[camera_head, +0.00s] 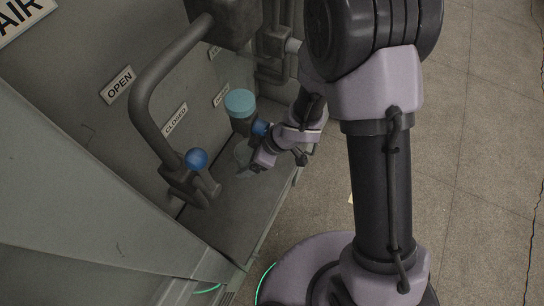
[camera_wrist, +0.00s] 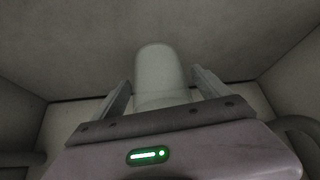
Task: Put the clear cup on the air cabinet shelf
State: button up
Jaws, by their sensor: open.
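The clear cup (camera_wrist: 160,72) is pale and see-through, and shows between my two fingers in the wrist view. My gripper (camera_wrist: 162,80) is open, with one finger on either side of the cup. In the head view, my gripper (camera_head: 255,167) is low inside the air cabinet, over its shelf (camera_head: 232,207). The cup (camera_head: 242,151) is faint there, beside the fingers. I cannot tell whether its base touches the shelf. The lower end of the cup is hidden by the gripper body in the wrist view.
A teal-topped fitting (camera_head: 240,103) stands just behind the gripper. A bent grey pipe with a blue knob (camera_head: 196,159) is to the left. OPEN (camera_head: 117,85) and CLOSED (camera_head: 175,118) labels are on the cabinet back. The shelf's front part is bare, and the floor at right is clear.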

jog(key=p+v, duration=0.2)
jog(key=v, duration=0.1)
jog(key=shift+a+r+p, duration=0.15)
jog(key=shift+r+p, duration=0.15)
jog(key=s+d+p, duration=0.2)
jog(key=d, duration=1)
jog(key=w+d+r+m+t+h, duration=0.3)
jog(key=w+d+r+m+h, duration=0.15)
jog(key=d+r, duration=0.35)
jog(key=w+d+r+m+t+h, duration=0.3)
jog(key=d+r+m, duration=0.2)
jog(key=r, duration=0.5)
jog(key=s+r+m, duration=0.7)
jog(key=s+r, duration=0.1)
jog(key=r, duration=0.1)
jog(key=s+a+r+m+g+y, duration=0.1)
jog(key=s+a+r+m+y, duration=0.2)
jog(key=s+a, duration=0.4)
jog(key=s+r, duration=0.1)
jog(key=s, duration=0.1)
jog(key=shift+s+m, duration=0.3)
jog(key=shift+m, duration=0.05)
